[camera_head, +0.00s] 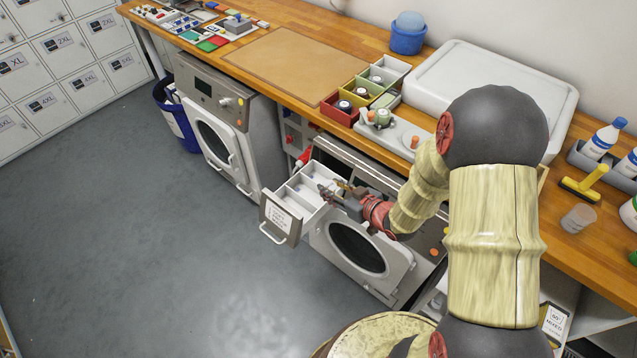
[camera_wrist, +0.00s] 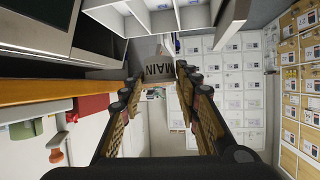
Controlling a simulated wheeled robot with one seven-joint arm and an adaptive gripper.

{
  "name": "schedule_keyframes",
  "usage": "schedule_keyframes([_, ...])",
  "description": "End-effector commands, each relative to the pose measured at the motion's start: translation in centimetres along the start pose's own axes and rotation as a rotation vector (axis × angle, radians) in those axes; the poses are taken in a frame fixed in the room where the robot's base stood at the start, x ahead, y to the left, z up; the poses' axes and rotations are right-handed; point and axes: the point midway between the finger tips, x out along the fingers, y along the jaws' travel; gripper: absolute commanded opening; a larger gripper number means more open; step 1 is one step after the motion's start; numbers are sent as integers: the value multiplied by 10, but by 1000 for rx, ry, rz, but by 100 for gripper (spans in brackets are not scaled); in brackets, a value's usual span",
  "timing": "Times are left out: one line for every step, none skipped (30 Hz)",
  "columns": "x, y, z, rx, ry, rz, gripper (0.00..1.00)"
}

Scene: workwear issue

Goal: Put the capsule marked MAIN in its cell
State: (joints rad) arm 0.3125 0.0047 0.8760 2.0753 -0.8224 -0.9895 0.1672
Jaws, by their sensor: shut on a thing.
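My gripper (camera_head: 334,191) is over the open white drawer, which sticks out above the round door of the right-hand machine. In the wrist view, my gripper (camera_wrist: 156,78) is shut on a pale grey capsule marked MAIN (camera_wrist: 155,68), with a fingertip on each side of it and the lettering turned sideways. The drawer (camera_head: 279,221) has several white cells and a labelled front with a handle. The drawer's white dividers (camera_wrist: 148,14) show beyond the capsule at the top of the wrist view. The capsule looks apart from them. The capsule is not clear in the head view.
Red (camera_head: 337,116), yellow, green and white boxes with round capsules stand on the wooden counter (camera_head: 235,71). Beside them is a pale holder (camera_head: 397,135) with a green piece and orange knobs. A large white tray (camera_head: 480,62) lies behind. The left machine's door (camera_head: 219,147) is shut.

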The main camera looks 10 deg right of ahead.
Motion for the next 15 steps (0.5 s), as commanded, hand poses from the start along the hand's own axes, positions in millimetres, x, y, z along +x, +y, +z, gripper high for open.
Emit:
schedule_keyframes([-11, 4, -9, -15, 0, -31, 7])
schedule_keyframes([-16, 5, -12, -24, 0, -52, 7])
schedule_keyframes([-23, 4, -14, -37, -1, -81, 7])
schedule_keyframes([-27, 4, -15, -45, -1, -102, 7])
schedule_keyframes([-32, 4, -15, -51, -2, -119, 7])
schedule_keyframes([-37, 4, -16, -62, -3, -142, 7])
schedule_keyframes([-41, 4, -16, -68, -4, -157, 7])
schedule_keyframes([-44, 4, -16, -73, -4, -170, 7])
schedule_keyframes([-48, 4, -16, -79, -4, -184, 7])
schedule_keyframes([-50, 3, -16, -83, -4, -193, 7])
schedule_keyframes([-51, 3, -16, -87, -4, -200, 7])
schedule_keyframes([-52, 4, -15, -90, -4, -208, 7])
schedule_keyframes([-52, 5, -14, -93, -4, -212, 7])
schedule_keyframes([-50, 6, -14, -94, -4, -215, 7])
schedule_keyframes([-46, 9, -13, -95, -4, -217, 7])
